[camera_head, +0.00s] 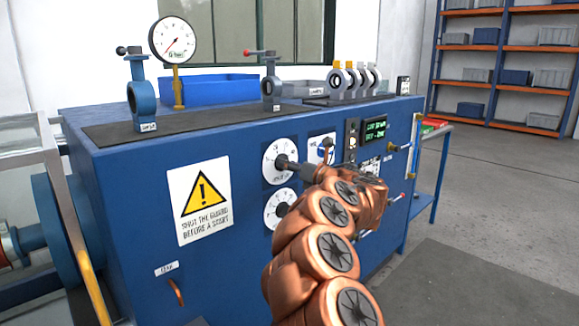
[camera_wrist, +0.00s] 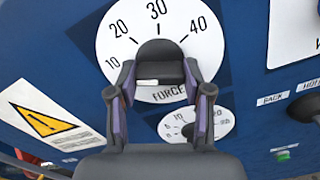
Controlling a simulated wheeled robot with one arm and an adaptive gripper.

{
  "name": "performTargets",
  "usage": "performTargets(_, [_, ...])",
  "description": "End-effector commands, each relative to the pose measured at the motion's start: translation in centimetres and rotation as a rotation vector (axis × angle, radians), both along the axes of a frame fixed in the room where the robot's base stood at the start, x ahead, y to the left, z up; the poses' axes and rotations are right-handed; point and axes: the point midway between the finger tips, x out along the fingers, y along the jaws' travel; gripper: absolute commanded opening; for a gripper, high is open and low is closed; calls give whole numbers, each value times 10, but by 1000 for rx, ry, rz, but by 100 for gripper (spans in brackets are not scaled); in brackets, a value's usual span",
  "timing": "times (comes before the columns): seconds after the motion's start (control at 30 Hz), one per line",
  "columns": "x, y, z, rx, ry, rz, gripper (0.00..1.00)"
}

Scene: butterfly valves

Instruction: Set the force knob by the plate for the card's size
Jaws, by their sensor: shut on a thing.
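The force dial (camera_wrist: 120,30) is a white disc marked 10, 20, 30 and 40, with FORCE printed below. Its dark knob (camera_wrist: 158,52) sits between the two fingers of my gripper (camera_wrist: 160,76), which is shut on it. A short white strip shows low on the knob; I cannot tell the exact setting. In the head view my gripper (camera_head: 287,164) reaches the upper white dial (camera_head: 270,163) on the blue cabinet's front. A small white plate (camera_head: 370,166) with unreadable print is right of my arm. I cannot make out the card.
A second dial (camera_head: 273,213) with a dark knob (camera_head: 283,209) is just below. A warning sign (camera_head: 203,199) is at left, a green-text display (camera_head: 375,130) at right. Several valves, including a blue one (camera_head: 142,97), and a pressure gauge (camera_head: 173,40) stand on top. Floor at right is clear.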

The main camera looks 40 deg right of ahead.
Motion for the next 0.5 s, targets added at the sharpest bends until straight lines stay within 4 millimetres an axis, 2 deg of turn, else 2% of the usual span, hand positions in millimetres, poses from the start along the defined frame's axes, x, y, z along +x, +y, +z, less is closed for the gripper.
performTargets(0.27, [0,0,2,64,-1,0,15])
performTargets(0.5, [1,1,4,226,-5,2,15])
